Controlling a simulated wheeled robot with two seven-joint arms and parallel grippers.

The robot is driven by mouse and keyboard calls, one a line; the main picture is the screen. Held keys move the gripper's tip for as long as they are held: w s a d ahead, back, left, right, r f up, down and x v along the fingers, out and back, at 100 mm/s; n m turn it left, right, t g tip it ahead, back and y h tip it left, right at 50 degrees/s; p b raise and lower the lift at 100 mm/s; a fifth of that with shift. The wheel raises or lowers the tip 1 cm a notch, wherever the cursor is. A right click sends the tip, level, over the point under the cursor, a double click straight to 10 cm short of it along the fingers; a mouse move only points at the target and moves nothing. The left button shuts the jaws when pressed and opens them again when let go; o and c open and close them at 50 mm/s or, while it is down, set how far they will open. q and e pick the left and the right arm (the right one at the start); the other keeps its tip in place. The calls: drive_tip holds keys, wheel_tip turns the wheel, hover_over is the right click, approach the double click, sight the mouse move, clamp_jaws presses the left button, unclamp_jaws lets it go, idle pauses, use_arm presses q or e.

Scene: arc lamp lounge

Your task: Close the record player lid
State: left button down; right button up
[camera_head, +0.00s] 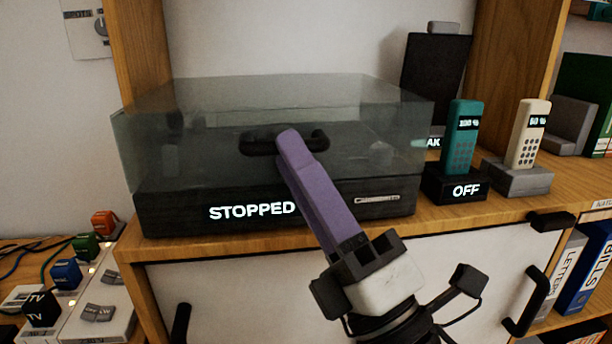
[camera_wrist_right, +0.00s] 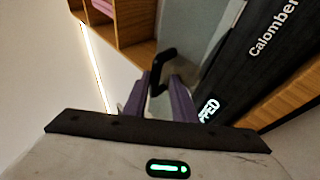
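The record player (camera_head: 165,215) is a dark box on the wooden shelf, its front display reading "STOPPED". Its clear smoky lid (camera_head: 200,150) appears down over the base in the head view; I cannot tell whether a small gap remains. The black lid handle (camera_head: 258,146) is on the lid's front. My right gripper (camera_head: 290,140) is at this handle, its purple fingers in front of it. In the right wrist view my right gripper (camera_wrist_right: 161,82) has its fingers apart with the handle (camera_wrist_right: 166,56) at their tips; contact is unclear. My left gripper is not in view.
A teal handset (camera_head: 461,140) and a cream handset (camera_head: 528,135) stand in docks right of the player. White cabinet doors with black handles (camera_head: 530,300) are below. A switch panel (camera_head: 95,310) is at lower left. Binders (camera_head: 590,265) are at right.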

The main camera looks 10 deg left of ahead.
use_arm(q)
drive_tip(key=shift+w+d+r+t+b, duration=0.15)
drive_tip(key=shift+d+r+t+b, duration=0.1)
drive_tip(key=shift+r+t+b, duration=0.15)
use_arm(e)
drive_tip(key=v, duration=1)
drive_tip(key=shift+d, duration=0.2)
drive_tip(key=shift+s, duration=0.1)
